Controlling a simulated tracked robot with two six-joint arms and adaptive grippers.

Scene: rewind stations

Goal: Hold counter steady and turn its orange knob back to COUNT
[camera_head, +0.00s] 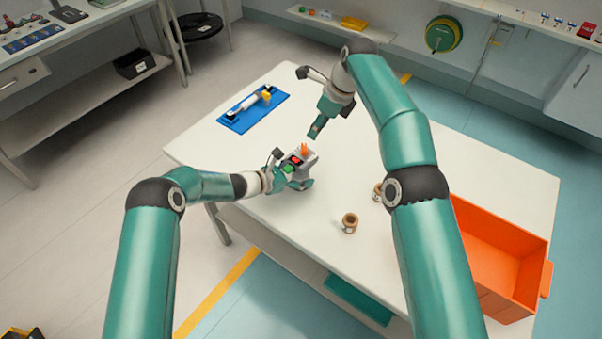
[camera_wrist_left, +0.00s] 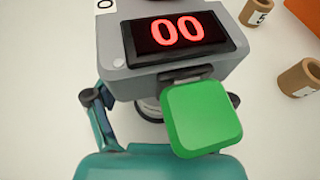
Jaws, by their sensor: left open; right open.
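The counter (camera_head: 305,178) is a grey box standing on the white table, with an orange knob (camera_head: 304,149) on top and a green paddle (camera_head: 289,169) in front. In the left wrist view its red display (camera_wrist_left: 177,32) reads 00, above the green paddle (camera_wrist_left: 203,118); the knob is outside that view. My left gripper (camera_head: 279,173) is open at the counter's near-left side, its fingers (camera_wrist_left: 163,103) spread below the display; I cannot tell whether they touch it. My right gripper (camera_head: 316,130) is open, above and beyond the knob, apart from it.
A blue tray (camera_head: 234,127) with a white and yellow device lies at the table's far left. An orange crate (camera_head: 505,258) is at the right. The table (camera_head: 290,220) is clear in front of the counter.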

